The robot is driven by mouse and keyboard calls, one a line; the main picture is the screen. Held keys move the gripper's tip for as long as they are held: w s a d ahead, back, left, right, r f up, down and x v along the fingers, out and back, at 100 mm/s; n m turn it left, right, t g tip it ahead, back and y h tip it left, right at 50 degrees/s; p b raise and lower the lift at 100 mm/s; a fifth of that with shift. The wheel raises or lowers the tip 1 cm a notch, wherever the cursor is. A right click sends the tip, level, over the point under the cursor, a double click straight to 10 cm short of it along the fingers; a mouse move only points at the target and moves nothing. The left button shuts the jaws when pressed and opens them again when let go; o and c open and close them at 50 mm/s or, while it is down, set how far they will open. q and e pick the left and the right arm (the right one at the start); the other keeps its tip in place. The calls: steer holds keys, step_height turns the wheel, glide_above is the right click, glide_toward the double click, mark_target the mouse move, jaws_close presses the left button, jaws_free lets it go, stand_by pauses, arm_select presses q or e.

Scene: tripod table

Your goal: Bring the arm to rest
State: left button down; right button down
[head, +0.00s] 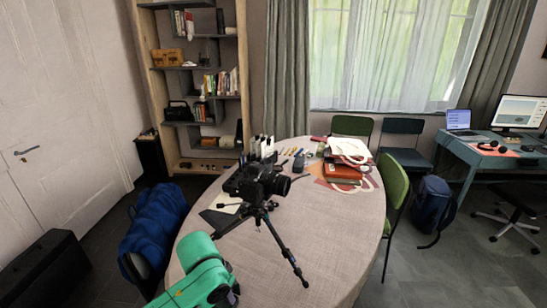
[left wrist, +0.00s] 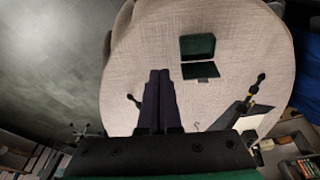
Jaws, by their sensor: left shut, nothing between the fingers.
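My left arm comes in at the lower left of the head view as a green link, with the dark left gripper (head: 234,293) low at its end, over the near part of the round table (head: 340,240). In the left wrist view the gripper's two dark fingers (left wrist: 159,76) lie side by side, shut and empty, above the cloth-covered tabletop (left wrist: 245,45). My right gripper is in neither view.
A black camera (head: 262,182) on a small tripod (head: 283,250) stands on the table close to my left arm. Bags and books (head: 342,172) lie at the back right. A dark green open case (left wrist: 198,48) shows in the wrist view. The table's right front is clear.

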arm_select(q)
steer(key=s+a+f+n+t+y, duration=0.1)
steer(key=s+a+f+n, duration=0.3)
steer(key=s+a, duration=0.95)
steer(key=s+d+f+m+g, duration=0.1)
steer(key=s+f, duration=0.1)
steer(key=f, duration=1.1)
steer(key=s+d+f, duration=0.1)
steer(key=s+f, duration=0.1)
steer(key=f, duration=1.1)
steer(key=s+a+f+g+b, duration=0.1)
steer(key=s+a+f, duration=0.2)
steer(key=s+f, duration=1)
steer(key=s, duration=0.3)
steer(key=shift+f, duration=0.25)
